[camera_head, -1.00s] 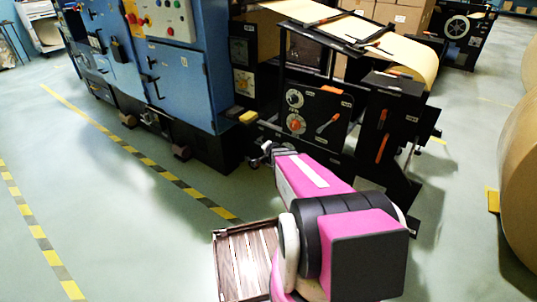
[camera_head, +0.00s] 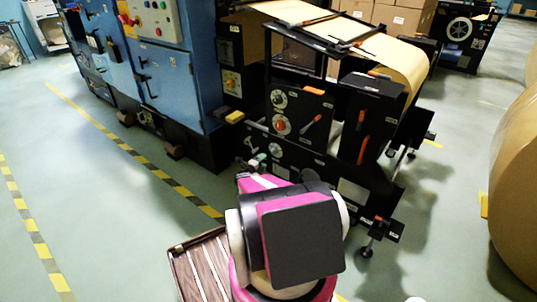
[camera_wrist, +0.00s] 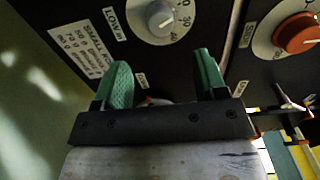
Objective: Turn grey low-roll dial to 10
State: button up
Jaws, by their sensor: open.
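The grey low-roll dial (camera_wrist: 160,18) is at the top of the wrist view, on a black panel. It is a grey knob on a pale scale, partly cut off by the frame; 30 and 40 can be made out, but I cannot read its setting surely. In the head view it appears to be the lowest dial (camera_head: 275,150) on the black machine front. My gripper (camera_wrist: 158,80) is open, its two green fingers apart and not around the knob. In the head view my gripper (camera_head: 256,162) is just left of the dial, mostly hidden by my arm.
An orange dial (camera_wrist: 300,33) sits beside the grey one in the wrist view; it also shows in the head view (camera_head: 281,125). Another dial (camera_head: 279,99) is above it. Black brackets (camera_head: 382,228) stick out at lower right. The floor to the left is clear.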

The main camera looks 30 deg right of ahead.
aim_at(273, 153)
jog(key=x, duration=1)
jog(key=shift+a+r, duration=0.1)
jog(key=c, duration=0.9)
